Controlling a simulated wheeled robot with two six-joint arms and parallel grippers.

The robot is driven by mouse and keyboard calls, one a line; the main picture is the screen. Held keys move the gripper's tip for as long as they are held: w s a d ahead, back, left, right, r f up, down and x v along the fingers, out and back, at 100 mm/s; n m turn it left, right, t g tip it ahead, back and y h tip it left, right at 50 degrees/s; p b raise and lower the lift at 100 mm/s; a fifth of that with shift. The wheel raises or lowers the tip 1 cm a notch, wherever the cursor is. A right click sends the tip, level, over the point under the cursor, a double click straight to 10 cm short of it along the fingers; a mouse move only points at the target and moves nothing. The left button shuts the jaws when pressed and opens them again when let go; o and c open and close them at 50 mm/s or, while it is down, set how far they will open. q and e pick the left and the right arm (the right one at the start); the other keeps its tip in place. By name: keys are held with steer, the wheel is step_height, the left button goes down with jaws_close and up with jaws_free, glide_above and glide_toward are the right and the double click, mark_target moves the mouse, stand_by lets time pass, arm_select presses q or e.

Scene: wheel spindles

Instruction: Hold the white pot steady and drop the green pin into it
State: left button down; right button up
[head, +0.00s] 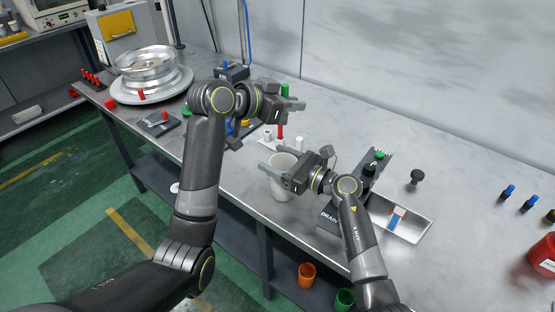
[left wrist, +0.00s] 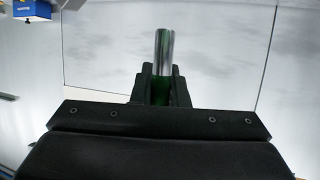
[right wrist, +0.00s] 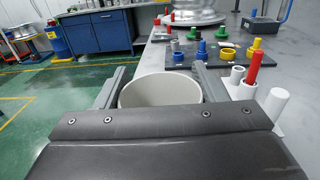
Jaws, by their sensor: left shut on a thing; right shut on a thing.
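The white pot (head: 284,192) stands upright near the front edge of the grey bench. My right gripper (head: 286,174) is shut on the white pot, its fingers on either side; the pot's open rim (right wrist: 160,91) shows between them in the right wrist view. The green pin (head: 286,89) is held by my left gripper (head: 291,104), shut on it, above and behind the pot. In the left wrist view, a silver metal shaft (left wrist: 164,55) sticks out of the fingers, with green (left wrist: 160,92) between them. The pot's inside bottom is hidden.
A red pin (head: 280,130) stands in white holders behind the pot. A black box marked DRAIN (head: 330,216) and a metal tray (head: 414,232) lie right. A silver wheel (head: 147,66) stands at far left. The back-right bench is mostly clear.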

arm_select(q)
step_height(320, 180, down, 12)
steer(key=shift+f, duration=0.25)
stand_by(1.1)
steer(key=c, duration=1.3)
jaws_free()
steer(key=shift+c, duration=0.2)
steer(key=shift+s, duration=0.1)
steer(key=v, duration=1.2)
steer(key=shift+r, duration=0.1)
arm_select(e)
steer(key=o, duration=1.1)
steer(key=shift+c, duration=0.2)
